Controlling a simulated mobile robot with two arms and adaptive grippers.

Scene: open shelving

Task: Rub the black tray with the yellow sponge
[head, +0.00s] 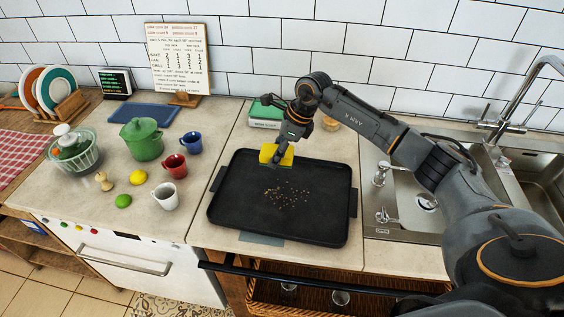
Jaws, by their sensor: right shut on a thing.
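The black tray (320,215) lies flat on the counter between the hob side and the sink. A patch of light brown crumbs (287,194) is scattered near its middle. My right gripper (281,152) is shut on the yellow sponge (270,153) over the tray's back left part. The sponge is partly hidden by the fingers. I cannot tell whether it touches the tray. My left gripper is not in view.
A green and white box (265,113) stands behind the tray. Mugs, a green pot (143,140), a lemon and a lime sit to the left. The sink (415,200) with its tall faucet (515,95) is at right. The counter's front strip is clear.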

